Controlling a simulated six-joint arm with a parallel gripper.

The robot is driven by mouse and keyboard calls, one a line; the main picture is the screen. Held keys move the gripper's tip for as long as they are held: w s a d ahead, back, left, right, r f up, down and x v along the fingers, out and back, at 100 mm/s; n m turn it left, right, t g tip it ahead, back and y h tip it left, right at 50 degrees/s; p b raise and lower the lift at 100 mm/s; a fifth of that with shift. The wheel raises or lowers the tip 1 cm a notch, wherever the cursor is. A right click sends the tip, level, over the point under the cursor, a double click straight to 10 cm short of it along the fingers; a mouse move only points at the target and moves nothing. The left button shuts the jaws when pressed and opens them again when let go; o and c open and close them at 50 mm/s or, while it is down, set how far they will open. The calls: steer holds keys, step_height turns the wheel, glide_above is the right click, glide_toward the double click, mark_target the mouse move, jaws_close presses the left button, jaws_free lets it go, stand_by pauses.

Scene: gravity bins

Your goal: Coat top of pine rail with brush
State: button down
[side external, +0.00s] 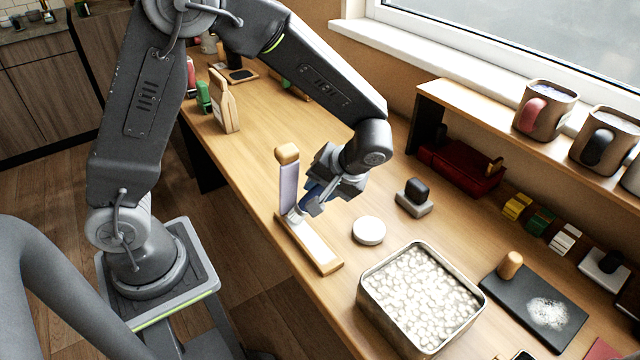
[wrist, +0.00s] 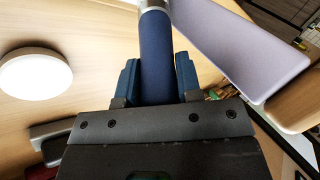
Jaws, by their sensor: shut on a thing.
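The pine rail (side external: 328,265) lies on the bench in the side view, with a white strip along its top. A lavender-faced upright with a wooden end (side external: 287,153) stands at its far end; its lavender face also shows in the wrist view (wrist: 240,45). My gripper (side external: 316,196) is shut on the blue handle of the brush (wrist: 158,45), which has a metal ferrule. The brush head (side external: 294,216) is low at the rail's far part, beside the upright. I cannot tell whether the bristles touch the rail. The bristles are out of the wrist view.
A white round disc (side external: 368,230) lies right of the rail. A metal tin (side external: 363,292) of white lumpy contents stands in front of it. A dark block on a grey base (side external: 415,196) sits behind the disc. A shelf (side external: 480,110) with mugs runs along the window.

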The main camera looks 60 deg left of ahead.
steer(key=shift+d+f, duration=0.15)
steer(key=shift+d, duration=1.15)
steer(key=shift+a, duration=0.15)
steer(key=shift+a, duration=1.4)
steer(key=shift+s+d+f, duration=0.1)
steer(key=shift+s+d, duration=0.55)
steer(key=shift+d, duration=0.15)
